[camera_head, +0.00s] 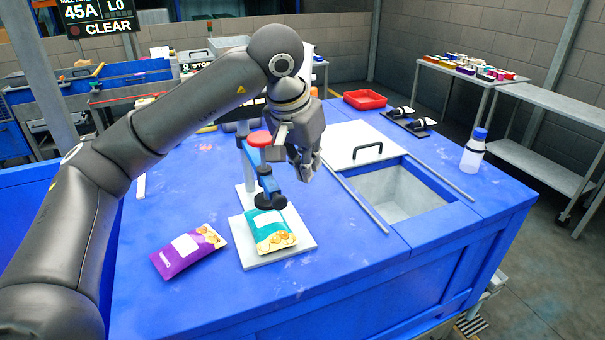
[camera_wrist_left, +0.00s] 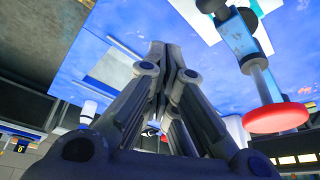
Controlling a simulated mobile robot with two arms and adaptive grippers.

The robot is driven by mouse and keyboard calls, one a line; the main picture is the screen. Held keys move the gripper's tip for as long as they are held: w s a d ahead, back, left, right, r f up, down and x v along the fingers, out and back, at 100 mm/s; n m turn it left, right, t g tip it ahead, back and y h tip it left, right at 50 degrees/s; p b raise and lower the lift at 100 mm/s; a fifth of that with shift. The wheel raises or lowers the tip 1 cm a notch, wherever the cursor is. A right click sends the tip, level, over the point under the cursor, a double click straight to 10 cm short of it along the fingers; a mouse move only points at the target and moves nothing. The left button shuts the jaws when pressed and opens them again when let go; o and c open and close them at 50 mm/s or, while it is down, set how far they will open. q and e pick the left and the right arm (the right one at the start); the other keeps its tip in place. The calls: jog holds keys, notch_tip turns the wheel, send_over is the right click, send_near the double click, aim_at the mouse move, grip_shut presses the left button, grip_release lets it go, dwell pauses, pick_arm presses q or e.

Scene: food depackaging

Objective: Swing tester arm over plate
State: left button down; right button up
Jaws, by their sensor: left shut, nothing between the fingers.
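The tester has a blue arm (camera_head: 252,158), a red knob (camera_head: 259,139) and a dark round pad (camera_head: 270,201). In the head view the pad overlaps the far edge of a teal packet (camera_head: 272,232) lying on the white plate (camera_head: 300,249). Whether the pad touches the packet I cannot tell. My left gripper (camera_head: 303,170) is shut and empty, just right of the tester arm. In the left wrist view my fingers (camera_wrist_left: 168,55) are together, with the blue arm (camera_wrist_left: 240,38) and red knob (camera_wrist_left: 278,118) to their right. Contact is not visible. My right gripper is not in view.
A purple packet (camera_head: 187,251) lies left of the plate on the blue table (camera_head: 320,285). An open bin (camera_head: 395,193) and a lid with a black handle (camera_head: 350,138) are right of my gripper. A bottle (camera_head: 473,152) stands far right. A red tray (camera_head: 365,99) is behind.

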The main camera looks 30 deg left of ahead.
pick_arm(q)
jog(key=a+v, duration=0.1)
jog(key=v, duration=0.7)
jog(key=shift+a+b, duration=0.4)
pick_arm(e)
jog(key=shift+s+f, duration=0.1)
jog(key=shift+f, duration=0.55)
pick_arm(q)
jog(key=shift+f, duration=0.1)
